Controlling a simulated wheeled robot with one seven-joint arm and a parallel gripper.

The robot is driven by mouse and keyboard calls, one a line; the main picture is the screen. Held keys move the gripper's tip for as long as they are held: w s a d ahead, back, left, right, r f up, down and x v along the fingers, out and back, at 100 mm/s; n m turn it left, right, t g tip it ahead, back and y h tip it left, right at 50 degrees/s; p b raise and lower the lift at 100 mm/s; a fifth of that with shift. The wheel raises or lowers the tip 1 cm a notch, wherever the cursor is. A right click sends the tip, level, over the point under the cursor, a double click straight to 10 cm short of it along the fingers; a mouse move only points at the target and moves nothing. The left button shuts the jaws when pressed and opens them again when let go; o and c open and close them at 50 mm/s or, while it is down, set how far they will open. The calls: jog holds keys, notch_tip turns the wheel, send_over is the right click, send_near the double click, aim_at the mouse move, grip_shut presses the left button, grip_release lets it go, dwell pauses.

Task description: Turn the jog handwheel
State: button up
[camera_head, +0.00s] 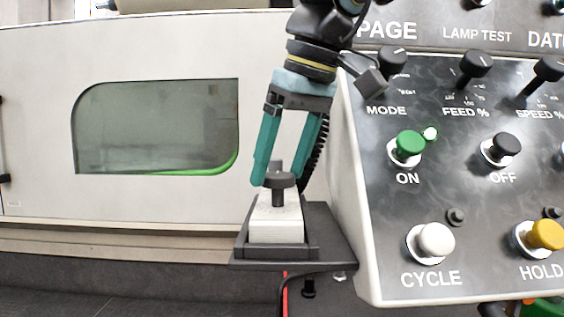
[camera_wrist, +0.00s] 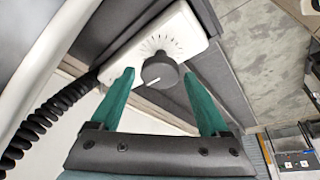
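The jog handwheel is a dark round knob (camera_head: 279,181) on a white pendant box (camera_head: 276,228) that sits in a dark holder tray. In the wrist view the knob (camera_wrist: 161,73) has a white pointer line and a fan of tick marks beside it on the white box (camera_wrist: 186,32). My gripper (camera_head: 282,180) has teal fingers pointing down over the knob. In the wrist view the gripper (camera_wrist: 163,85) is open, with one finger on each side of the knob and visible gaps to both. I cannot tell whether the fingertips are level with the knob.
A control panel (camera_head: 440,195) with buttons and dials stands close on the right. The dark holder tray (camera_head: 330,235) juts out beside it. A black coiled cable (camera_wrist: 42,122) runs from the box. A white machine door (camera_head: 40,120) with a window (camera_head: 157,127) fills the left.

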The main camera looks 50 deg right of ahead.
jog(key=c, duration=1.1)
jog(key=shift+c, duration=0.2)
